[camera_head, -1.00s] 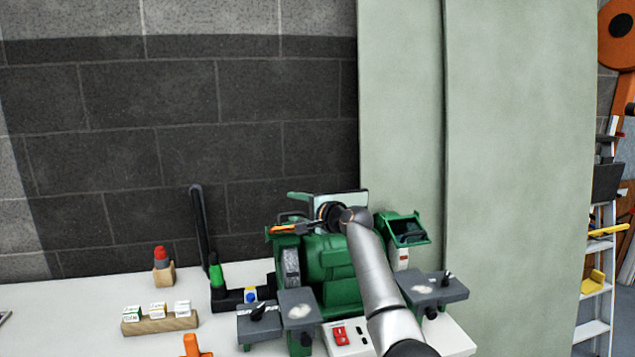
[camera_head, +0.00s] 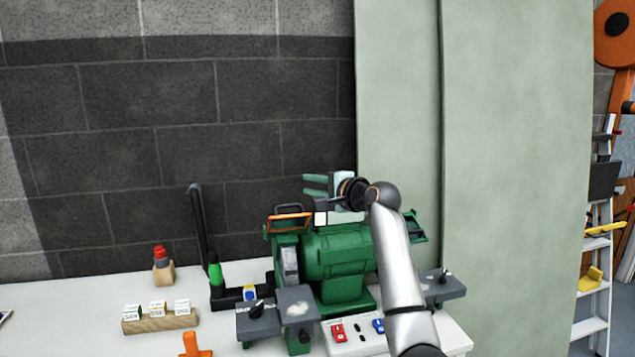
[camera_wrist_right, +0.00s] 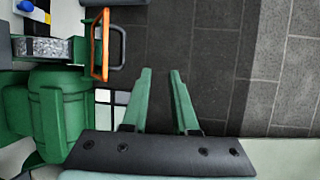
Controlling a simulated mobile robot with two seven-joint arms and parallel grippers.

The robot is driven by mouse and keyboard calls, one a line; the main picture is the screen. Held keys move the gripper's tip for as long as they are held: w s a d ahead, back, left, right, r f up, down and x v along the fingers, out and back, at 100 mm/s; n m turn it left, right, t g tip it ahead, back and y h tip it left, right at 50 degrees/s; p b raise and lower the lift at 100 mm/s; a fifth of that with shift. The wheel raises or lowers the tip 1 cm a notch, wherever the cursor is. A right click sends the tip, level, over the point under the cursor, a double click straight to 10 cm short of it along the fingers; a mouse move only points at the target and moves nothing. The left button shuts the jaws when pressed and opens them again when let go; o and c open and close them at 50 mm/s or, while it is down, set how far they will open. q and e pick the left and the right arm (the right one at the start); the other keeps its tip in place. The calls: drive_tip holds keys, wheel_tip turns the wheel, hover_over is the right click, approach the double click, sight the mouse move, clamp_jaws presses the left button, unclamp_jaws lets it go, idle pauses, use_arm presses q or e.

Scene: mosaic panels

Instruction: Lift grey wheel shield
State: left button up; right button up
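The grey wheel (camera_head: 291,262) is on the left side of the green bench grinder (camera_head: 335,255). Its shield (camera_head: 290,222) sits above it, with an orange frame and a dark handle (camera_head: 288,208). In the right wrist view the shield (camera_wrist_right: 98,47) and its handle (camera_wrist_right: 119,47) are left of the fingers. My right gripper (camera_head: 305,185) has green fingers pointing left, above and slightly right of the shield. In the wrist view the gripper (camera_wrist_right: 160,72) is open, with nothing between its fingers and a gap to the handle. My left gripper is not in view.
A second green-framed shield (camera_head: 416,228) is at the grinder's right, partly behind my right arm. Grey tool rests (camera_head: 285,302) stand in front. A black post (camera_head: 198,225), a labelled block set (camera_head: 160,318) and a red-topped item (camera_head: 162,266) are left. A wall is behind.

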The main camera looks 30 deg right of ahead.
drive_tip(key=shift+s+d+r, duration=0.25)
drive_tip(key=shift+s+r, duration=0.45)
drive_tip(key=shift+s, duration=0.1)
drive_tip(key=shift+s, duration=0.15)
drive_tip(key=s+d+r+b, duration=0.1)
drive_tip(key=s+r+b, duration=0.1)
drive_tip(key=s, duration=1)
drive_tip(key=shift+d+b, duration=0.3)
drive_tip(key=shift+b, duration=0.15)
